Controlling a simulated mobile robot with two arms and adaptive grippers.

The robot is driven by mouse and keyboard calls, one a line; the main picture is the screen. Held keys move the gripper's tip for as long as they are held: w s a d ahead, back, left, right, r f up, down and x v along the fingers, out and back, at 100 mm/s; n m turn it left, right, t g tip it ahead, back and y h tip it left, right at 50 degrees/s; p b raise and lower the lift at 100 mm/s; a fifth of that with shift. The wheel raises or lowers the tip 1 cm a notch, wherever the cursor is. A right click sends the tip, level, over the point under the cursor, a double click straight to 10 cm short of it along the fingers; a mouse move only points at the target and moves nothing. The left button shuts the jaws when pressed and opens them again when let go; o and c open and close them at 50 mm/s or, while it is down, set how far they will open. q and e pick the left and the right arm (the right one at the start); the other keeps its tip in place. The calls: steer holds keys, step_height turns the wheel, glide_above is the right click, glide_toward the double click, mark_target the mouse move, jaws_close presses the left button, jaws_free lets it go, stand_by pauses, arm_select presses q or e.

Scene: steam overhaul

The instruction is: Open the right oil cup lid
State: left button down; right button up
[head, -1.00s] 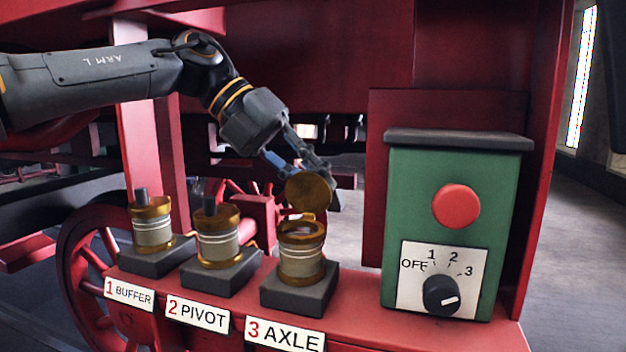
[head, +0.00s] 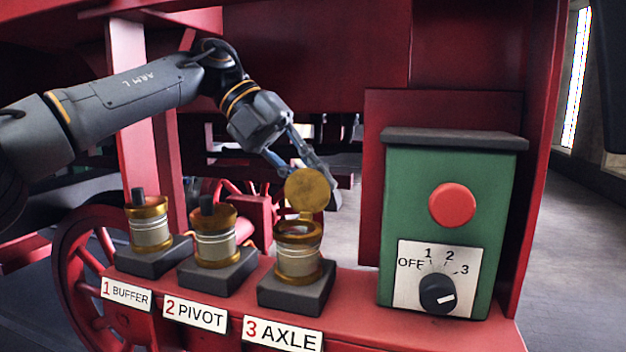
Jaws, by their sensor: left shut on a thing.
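The right oil cup (head: 299,262), a brass and white cup on a dark block, stands above the label "3 AXLE". Its round brass lid (head: 307,189) stands up from the back of the rim, with its face toward me, and the cup's mouth is uncovered. My left gripper (head: 308,180) comes down from the upper left behind the lid and is shut on it. The lid hides part of the fingertips, so the exact contact is not visible. My right gripper is not in view.
Two similar cups, buffer (head: 149,225) and pivot (head: 214,238), stand left with dark knobs on top. A green box (head: 411,180) with a red button (head: 452,204) and a selector knob (head: 437,293) stands right. Red frame panels (head: 312,60) rise behind.

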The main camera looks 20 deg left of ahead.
arm_select(q)
steer(key=shift+r, duration=0.15)
steer(key=c, duration=1.5)
jaws_free()
steer(key=shift+o, duration=0.9)
